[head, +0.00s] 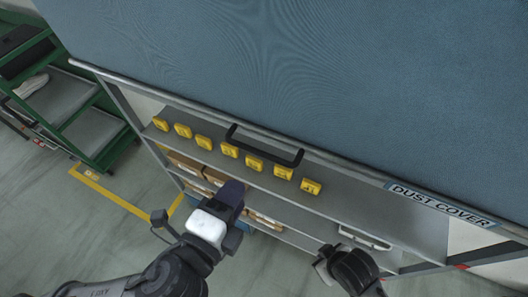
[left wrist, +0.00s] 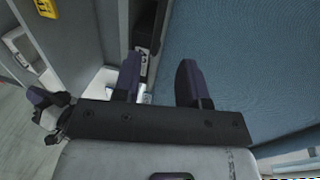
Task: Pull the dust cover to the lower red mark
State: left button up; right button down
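The blue dust cover (head: 300,50) hangs across the upper part of the head view, with a light bar along its lower edge. A black handle (head: 265,145) sits at this edge, above the shelf. The cover also fills the right of the left wrist view (left wrist: 250,60). A small red mark (head: 461,267) shows on the frame at lower right. My left gripper (head: 232,193) is below the handle in the picture; its two fingers stand apart in the left wrist view (left wrist: 158,82), with nothing clearly between them. My right gripper (head: 323,262) is lower right; its finger gap is unclear.
A grey shelf (head: 370,213) with several yellow tags (head: 254,163) lies under the cover's edge, with boxes on lower shelves. A DUST COVER label (head: 440,204) is at right. A green rack (head: 105,130) holding a white shoe stands at left.

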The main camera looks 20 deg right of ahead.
aim_at(262, 152)
pick_arm(q)
jog(key=p+x, duration=0.3)
jog(key=x, duration=0.9)
jog(key=shift+w+d, duration=0.1)
jog(key=shift+d, duration=0.05)
jog(key=shift+c, duration=0.3)
jog(key=c, duration=0.5)
grip_shut()
